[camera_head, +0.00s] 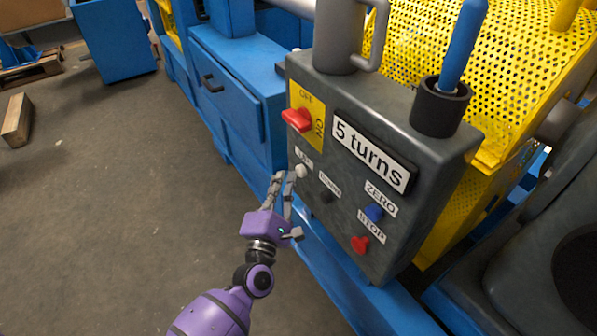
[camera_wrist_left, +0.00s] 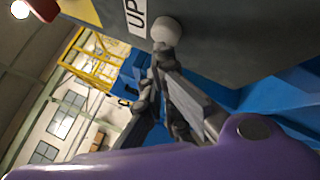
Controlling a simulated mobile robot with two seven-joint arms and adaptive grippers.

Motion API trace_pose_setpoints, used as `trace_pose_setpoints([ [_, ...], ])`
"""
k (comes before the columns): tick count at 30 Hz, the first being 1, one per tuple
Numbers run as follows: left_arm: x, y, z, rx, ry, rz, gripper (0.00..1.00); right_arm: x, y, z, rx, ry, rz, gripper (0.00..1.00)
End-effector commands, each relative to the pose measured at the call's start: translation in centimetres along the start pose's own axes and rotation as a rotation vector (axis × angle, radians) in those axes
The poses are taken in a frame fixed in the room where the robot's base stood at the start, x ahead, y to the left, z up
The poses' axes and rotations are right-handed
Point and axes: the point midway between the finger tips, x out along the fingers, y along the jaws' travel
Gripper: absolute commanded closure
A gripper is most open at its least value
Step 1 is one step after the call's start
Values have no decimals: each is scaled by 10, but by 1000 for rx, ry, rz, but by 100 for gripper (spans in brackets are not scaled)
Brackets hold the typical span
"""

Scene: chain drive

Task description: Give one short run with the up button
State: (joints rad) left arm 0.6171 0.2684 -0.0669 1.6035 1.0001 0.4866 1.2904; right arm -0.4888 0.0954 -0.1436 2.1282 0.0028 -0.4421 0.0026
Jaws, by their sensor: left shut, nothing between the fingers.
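A dark grey control box (camera_head: 405,120) carries a sign reading "5 turns" (camera_head: 372,153). The white up button (camera_head: 301,171) sits at its left edge under a small label; in the left wrist view the button (camera_wrist_left: 166,31) is beside the label "UP" (camera_wrist_left: 136,14). My left gripper (camera_head: 283,178) is shut and empty, its fingertips close to the up button. In the left wrist view its fingertips (camera_wrist_left: 160,58) are just below the button; I cannot tell whether they touch it. My right gripper is not in view.
On the box are a red OFF/ON switch (camera_head: 297,119), a black down button (camera_head: 327,197), a blue ZERO button (camera_head: 373,213) and a red STOP button (camera_head: 360,244). A grey mug (camera_head: 338,35) and a black holder (camera_head: 440,106) stand on top. Floor at left is mostly clear.

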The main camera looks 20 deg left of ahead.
Motion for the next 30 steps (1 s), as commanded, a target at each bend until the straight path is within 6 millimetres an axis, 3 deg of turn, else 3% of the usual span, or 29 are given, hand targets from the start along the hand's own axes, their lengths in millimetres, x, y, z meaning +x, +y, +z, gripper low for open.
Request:
trace_pose_setpoints([
  [30, 6, -4, 4, 0, -1, 0, 100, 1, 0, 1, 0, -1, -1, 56],
])
